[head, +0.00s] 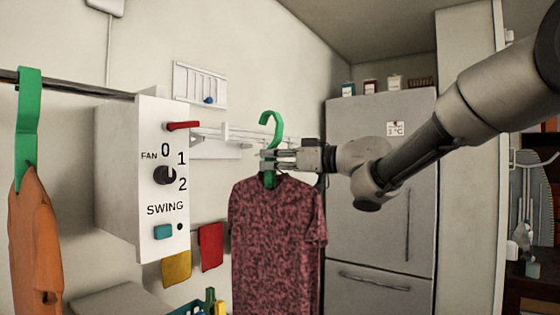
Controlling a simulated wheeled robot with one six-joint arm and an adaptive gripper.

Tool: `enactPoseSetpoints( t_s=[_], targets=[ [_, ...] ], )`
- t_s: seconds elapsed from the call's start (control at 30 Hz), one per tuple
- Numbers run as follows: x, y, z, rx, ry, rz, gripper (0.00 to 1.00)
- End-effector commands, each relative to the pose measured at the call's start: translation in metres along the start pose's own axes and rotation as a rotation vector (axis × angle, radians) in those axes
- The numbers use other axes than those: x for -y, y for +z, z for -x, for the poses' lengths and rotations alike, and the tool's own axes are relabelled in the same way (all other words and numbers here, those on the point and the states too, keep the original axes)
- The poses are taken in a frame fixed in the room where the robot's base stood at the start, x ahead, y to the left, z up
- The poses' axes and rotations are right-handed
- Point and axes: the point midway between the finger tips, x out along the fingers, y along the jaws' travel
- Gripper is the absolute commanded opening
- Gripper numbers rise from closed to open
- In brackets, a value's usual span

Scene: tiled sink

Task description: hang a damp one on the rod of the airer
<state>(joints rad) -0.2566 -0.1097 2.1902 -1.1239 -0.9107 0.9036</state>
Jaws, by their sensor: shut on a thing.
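My gripper (268,159) is shut on the neck of a green hanger (271,125), just below its hook. A dark red patterned shirt (277,240) hangs from this hanger; whether it is damp cannot be seen. The hook is upright and shows in front of the white wall rack (235,133); I cannot tell whether it touches it. A dark rod (62,86) runs along the upper left to a white control box (165,180). An orange garment (36,245) hangs from the rod on another green hanger (27,125).
The box has a knob (165,175) marked FAN and a teal SWING button (163,232). Red (211,247) and yellow (177,269) cloths hang below the rack. A basket (188,310) stands low in front. A grey fridge (380,240) stands behind my arm.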

Motion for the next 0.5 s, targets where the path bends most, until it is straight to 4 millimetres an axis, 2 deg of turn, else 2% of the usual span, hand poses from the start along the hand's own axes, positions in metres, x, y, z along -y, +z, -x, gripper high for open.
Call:
enactPoseSetpoints(
  t_s=[0.43, 0.5],
  targets=[
    [-0.005, 0.0, -0.04, -0.001, -0.002, 0.0, 0.0],
    [-0.005, 0.006, -0.04, 0.001, -0.001, -0.002, 0.0]
  ],
)
